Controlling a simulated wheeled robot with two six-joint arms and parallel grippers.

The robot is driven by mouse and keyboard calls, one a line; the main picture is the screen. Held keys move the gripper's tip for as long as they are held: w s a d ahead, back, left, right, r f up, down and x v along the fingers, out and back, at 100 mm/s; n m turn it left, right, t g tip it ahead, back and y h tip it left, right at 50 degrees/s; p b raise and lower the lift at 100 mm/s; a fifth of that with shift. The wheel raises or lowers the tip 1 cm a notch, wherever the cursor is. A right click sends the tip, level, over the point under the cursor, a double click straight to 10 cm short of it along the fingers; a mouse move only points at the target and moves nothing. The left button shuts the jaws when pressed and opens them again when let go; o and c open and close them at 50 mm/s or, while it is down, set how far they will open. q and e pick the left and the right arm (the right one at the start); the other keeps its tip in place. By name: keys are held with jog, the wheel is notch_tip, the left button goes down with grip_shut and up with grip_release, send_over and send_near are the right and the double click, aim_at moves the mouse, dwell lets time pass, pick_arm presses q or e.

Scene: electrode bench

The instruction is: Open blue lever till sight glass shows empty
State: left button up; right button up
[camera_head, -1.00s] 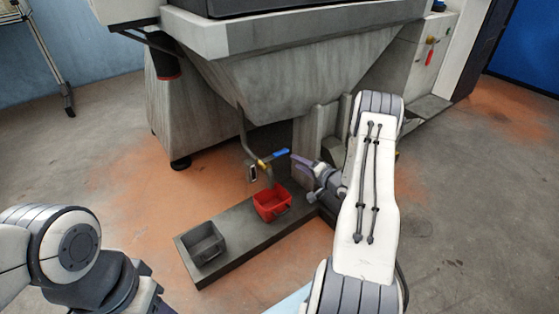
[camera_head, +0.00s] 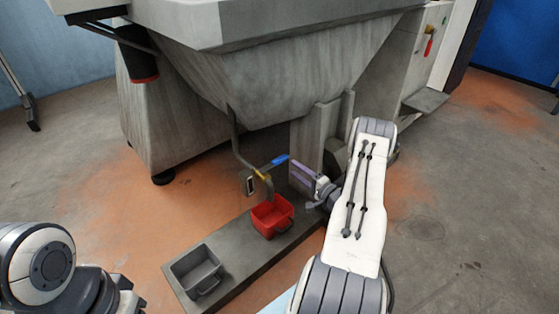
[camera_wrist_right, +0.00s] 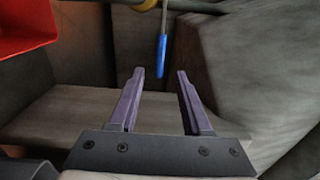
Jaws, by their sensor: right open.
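The blue lever (camera_head: 280,160) sticks out to the right from a brass valve (camera_head: 263,176) on the drain pipe (camera_head: 240,156) under the hopper. The sight glass (camera_head: 250,184) is a small dark-and-light piece beside the valve; its level is too small to read. My right gripper (camera_head: 291,167) is open at the lever's right, fingers pointing towards it. In the right wrist view, the lever (camera_wrist_right: 162,55) lies in line with the gap between the open fingertips (camera_wrist_right: 160,74); its tip reaches about their level. I cannot tell any contact. My left gripper is out of view.
A red bucket (camera_head: 267,217) stands under the pipe outlet on a low grey plinth (camera_head: 236,263). A grey bin (camera_head: 192,274) stands nearer on the same plinth. A concrete-like upright block (camera_head: 308,143) stands close behind my right gripper. The floor to the left is clear.

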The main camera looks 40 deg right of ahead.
aim_at(283, 162)
jog(key=w+b, duration=0.1)
jog(key=w, duration=0.1)
jog(key=w+b, duration=0.1)
jog(key=w, duration=0.2)
jog(key=w+a+b, duration=0.1)
jog(key=w, duration=0.1)
jog(key=shift+w+f, duration=0.15)
jog(key=shift+w, duration=0.6)
jog(key=shift+s, duration=0.1)
grip_shut()
dwell(0.5)
